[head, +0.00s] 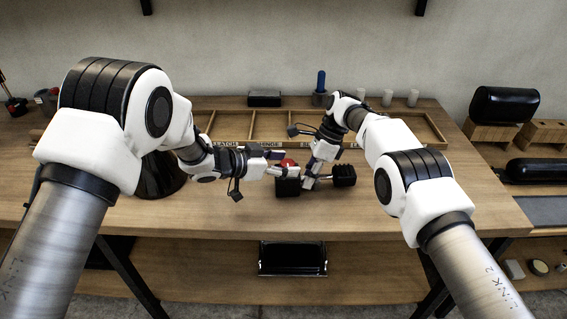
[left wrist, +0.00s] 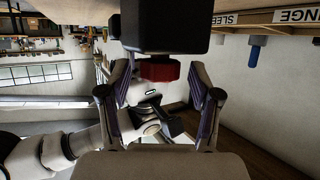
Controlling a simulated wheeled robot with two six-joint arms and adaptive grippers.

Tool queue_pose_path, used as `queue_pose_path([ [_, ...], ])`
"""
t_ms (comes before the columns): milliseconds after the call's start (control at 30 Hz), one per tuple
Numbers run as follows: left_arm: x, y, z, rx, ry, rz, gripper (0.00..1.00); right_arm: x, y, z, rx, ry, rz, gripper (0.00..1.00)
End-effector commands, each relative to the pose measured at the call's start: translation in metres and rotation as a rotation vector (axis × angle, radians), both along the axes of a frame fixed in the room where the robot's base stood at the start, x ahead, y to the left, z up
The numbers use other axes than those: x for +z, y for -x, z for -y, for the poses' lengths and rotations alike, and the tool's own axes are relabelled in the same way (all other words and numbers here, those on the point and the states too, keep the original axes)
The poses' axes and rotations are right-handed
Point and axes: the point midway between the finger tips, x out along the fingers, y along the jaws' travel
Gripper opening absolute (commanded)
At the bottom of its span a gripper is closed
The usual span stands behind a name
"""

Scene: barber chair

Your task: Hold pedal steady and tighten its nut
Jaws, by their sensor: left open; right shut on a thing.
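The black pedal shows as a block (head: 288,188) at the table's middle, with another black part (head: 344,175) to its right. I cannot tell whether the two join behind my gripper. A red nut (head: 288,162) sits at the block's top. In the left wrist view the black block (left wrist: 165,28) is at the top, with the red nut (left wrist: 158,70) against it. My left gripper (head: 286,164) is open at the nut; in its wrist view the fingers (left wrist: 160,85) stand apart on either side of the nut. My right gripper (head: 309,180) is shut on the pedal between the black parts.
A wooden compartment tray (head: 430,130) lies behind the grippers. A blue-handled tool (head: 321,82), a black box (head: 265,98) and several pale cups (head: 388,97) stand at the back. A dark round object (head: 160,175) is under my left arm. The front tabletop (head: 300,217) is clear.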

Motion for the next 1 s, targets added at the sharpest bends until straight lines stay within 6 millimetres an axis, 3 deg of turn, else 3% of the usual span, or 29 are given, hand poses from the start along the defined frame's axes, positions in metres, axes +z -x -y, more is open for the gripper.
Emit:
queue_pose_path([
  [167,0.0000,0.0001,-0.0003,0.000,-0.001,-0.001,0.60,0.0006,-0.0001,-0.0003,0.001,0.000,0.001,0.00],
  [300,0.0001,0.0001,-0.0004,0.001,-0.001,0.000,0.10,0.0007,-0.0001,-0.0004,0.001,0.000,0.000,0.00],
  [333,0.0000,0.0001,-0.0004,0.001,-0.001,0.000,0.03,0.0007,-0.0001,-0.0004,0.001,0.000,0.000,0.00],
  [733,0.0005,-0.0009,-0.0002,-0.034,0.001,0.002,0.03,0.0008,0.0001,-0.0005,0.001,0.000,0.000,0.00],
  [1000,0.0007,-0.0032,-0.0007,-0.176,0.004,0.006,0.03,0.0007,0.0004,-0.0011,0.002,-0.001,0.000,0.00],
])
